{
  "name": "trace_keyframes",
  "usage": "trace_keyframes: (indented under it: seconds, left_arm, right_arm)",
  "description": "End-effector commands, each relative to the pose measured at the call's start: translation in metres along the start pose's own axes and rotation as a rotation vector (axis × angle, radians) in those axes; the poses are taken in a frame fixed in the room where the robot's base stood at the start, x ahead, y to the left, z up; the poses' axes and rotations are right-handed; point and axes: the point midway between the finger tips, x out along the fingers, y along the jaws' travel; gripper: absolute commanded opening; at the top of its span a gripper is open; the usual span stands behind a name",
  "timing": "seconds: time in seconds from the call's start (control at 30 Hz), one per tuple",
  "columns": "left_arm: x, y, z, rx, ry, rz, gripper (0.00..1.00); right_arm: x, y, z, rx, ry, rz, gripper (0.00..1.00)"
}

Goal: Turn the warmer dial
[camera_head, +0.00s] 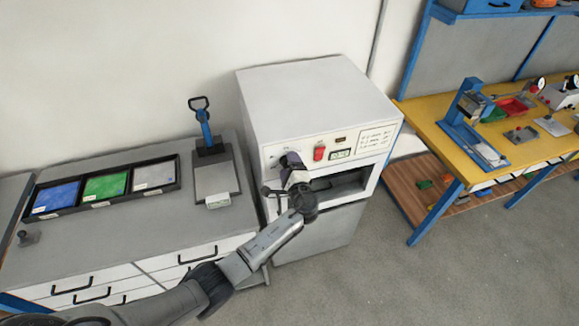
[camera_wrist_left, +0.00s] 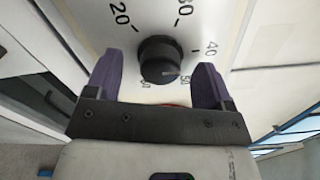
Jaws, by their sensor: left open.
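The warmer (camera_head: 300,95) is a white box-shaped machine with a control panel on its front. Its black round dial (camera_wrist_left: 160,58) sits on the white panel with printed numbers around it, among them 20 and 40. A light pointer mark shows at the dial's lower right. My left gripper (camera_wrist_left: 158,80) is open, with one purple finger on each side of the dial and visible gaps between. In the head view my left gripper (camera_head: 288,165) is at the panel's left end and mostly covers the dial. My right gripper is not in view.
A grey counter (camera_head: 120,220) with colored trays (camera_head: 107,186) stands left. A yellow workbench (camera_head: 500,130) stands right, with clear floor before it.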

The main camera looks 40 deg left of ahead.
Motion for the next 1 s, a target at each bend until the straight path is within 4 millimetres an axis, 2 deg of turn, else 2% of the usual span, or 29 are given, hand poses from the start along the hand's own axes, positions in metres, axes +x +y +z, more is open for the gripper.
trace_keyframes:
  seconds: [0.13, 0.27, 0.7, 1.0]
  left_arm:
    - [-0.002, 0.000, 0.000, 0.000, 0.000, 0.001, 0.76]
    - [-0.014, 0.001, -0.001, -0.001, 0.002, 0.001, 0.76]
    - [-0.098, 0.001, -0.001, -0.001, 0.003, 0.002, 0.76]
    - [-0.132, 0.000, -0.001, 0.000, 0.001, 0.000, 0.76]
  right_arm:
    - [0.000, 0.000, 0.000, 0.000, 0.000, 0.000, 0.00]
    - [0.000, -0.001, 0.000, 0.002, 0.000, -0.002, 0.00]
    - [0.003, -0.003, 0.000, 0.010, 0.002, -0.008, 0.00]
    - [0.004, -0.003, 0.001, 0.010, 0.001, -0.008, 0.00]
